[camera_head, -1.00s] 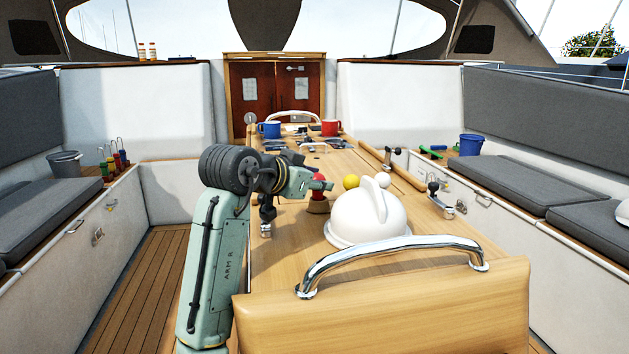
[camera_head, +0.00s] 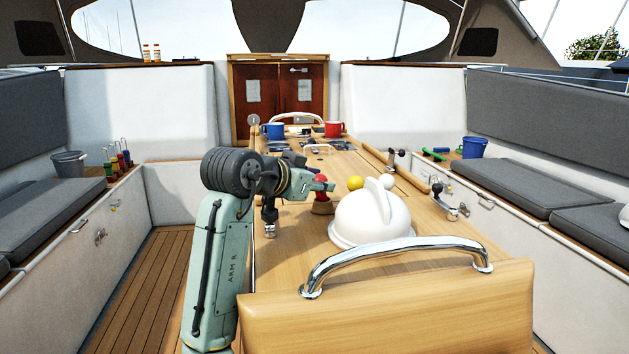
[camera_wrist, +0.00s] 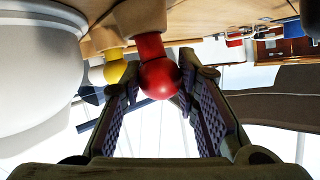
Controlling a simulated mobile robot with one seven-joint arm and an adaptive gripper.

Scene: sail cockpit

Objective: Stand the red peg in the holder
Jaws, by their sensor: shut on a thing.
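The red peg (camera_head: 321,196) has a round head and is upright at the wooden holder (camera_head: 322,208) on the table, left of the white dome. In the wrist view, the red peg (camera_wrist: 151,48) meets the tan holder (camera_wrist: 139,17) at the top of the picture. How deep it sits in the holder I cannot tell. My gripper (camera_head: 327,187) comes from the left and is shut on the peg's round head. In the wrist view its two fingers (camera_wrist: 159,82) flank the head.
A white domed object (camera_head: 368,222) stands close on the right. A yellow ball-headed piece (camera_head: 355,183) is just behind. A chrome rail (camera_head: 395,252) crosses the table's front end. Blue and red mugs (camera_head: 333,129) stand at the far end.

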